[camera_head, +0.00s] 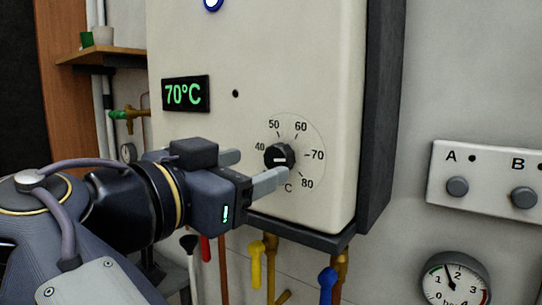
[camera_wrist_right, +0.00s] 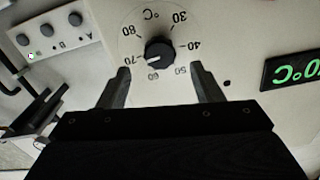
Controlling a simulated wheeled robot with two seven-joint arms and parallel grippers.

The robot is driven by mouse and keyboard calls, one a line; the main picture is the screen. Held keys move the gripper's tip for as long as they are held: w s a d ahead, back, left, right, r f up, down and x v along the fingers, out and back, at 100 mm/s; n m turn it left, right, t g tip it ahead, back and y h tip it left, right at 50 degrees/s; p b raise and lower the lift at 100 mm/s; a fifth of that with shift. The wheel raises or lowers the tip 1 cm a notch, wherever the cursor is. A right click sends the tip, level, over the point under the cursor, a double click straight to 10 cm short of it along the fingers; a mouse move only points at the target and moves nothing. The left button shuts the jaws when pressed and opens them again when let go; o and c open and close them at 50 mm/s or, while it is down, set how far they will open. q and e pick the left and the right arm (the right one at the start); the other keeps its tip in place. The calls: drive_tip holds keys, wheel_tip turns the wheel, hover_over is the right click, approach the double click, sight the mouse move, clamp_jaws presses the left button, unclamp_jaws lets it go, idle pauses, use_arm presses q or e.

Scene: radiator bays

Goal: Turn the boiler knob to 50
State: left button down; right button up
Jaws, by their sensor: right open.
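The boiler knob (camera_head: 280,157) is a round black knob with a white mark, on the front of the cream boiler (camera_head: 285,60). It also shows in the wrist view (camera_wrist_right: 159,52), where the picture is upside down and its mark points toward 70. The green display (camera_head: 186,93) reads 70°C. My right gripper (camera_head: 264,165) is open and empty in front of the dial. In the wrist view its two fingertips (camera_wrist_right: 160,72) stand apart, one on each side, just short of the knob. I see no clear contact. My left gripper is not in view.
A panel with buttons A and B (camera_head: 486,182) and a pressure gauge (camera_head: 454,281) are on the wall at the right. Pipes with a yellow valve handle (camera_head: 256,262) and a blue one (camera_head: 327,283) hang below the boiler. A wooden shelf (camera_head: 100,54) is at the left.

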sight(275, 160)
drive_tip(key=shift+p+x, duration=0.35)
drive_tip(key=shift+x, duration=1.9)
drive_tip(key=c, duration=1)
